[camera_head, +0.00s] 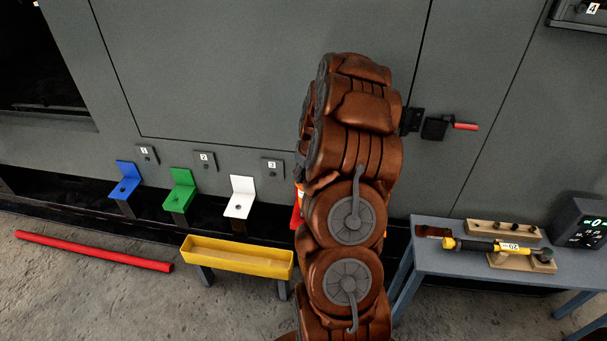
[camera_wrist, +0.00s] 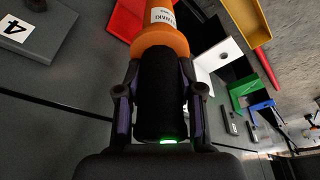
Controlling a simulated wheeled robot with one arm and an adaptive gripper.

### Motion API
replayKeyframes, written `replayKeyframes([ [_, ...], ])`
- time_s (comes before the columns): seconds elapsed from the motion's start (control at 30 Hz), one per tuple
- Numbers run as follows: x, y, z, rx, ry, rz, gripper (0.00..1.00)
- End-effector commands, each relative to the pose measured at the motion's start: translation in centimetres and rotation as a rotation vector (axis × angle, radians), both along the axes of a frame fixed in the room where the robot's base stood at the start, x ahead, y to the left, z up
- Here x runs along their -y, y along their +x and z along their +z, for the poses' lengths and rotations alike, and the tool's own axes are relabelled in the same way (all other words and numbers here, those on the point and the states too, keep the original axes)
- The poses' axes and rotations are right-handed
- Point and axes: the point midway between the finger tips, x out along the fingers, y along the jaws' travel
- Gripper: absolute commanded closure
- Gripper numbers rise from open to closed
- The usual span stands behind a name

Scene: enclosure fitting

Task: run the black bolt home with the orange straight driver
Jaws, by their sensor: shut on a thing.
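My gripper (camera_wrist: 160,90) is shut on the black handle of the orange straight driver (camera_wrist: 160,40) in the wrist view. The driver's orange body points away from the wrist, with a white label on it and a green light at the near end of the handle. Its tip is out of view. A red bracket (camera_wrist: 125,20) lies beyond the driver, partly covered by it; I cannot tell whether they touch. In the head view my arm hides the gripper and most of the red bracket (camera_head: 296,217). I cannot make out the black bolt for sure in either view.
Blue (camera_head: 125,188), green (camera_head: 181,200) and white (camera_head: 240,205) brackets stand left of my arm. A yellow trough (camera_head: 235,258) and a red bar (camera_head: 90,250) lie in front. A bench (camera_head: 440,262) at right holds a yellow-black tool (camera_head: 485,246). A red-handled latch (camera_head: 464,126) sticks out.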

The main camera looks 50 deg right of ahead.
Motion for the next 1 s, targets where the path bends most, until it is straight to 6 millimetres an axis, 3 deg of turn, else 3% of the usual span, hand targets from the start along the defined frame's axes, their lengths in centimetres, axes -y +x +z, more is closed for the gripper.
replayKeyframes([
  [1.0, 0.0, 0.0, 4.2, 0.000, 0.001, -0.001, 1.00],
])
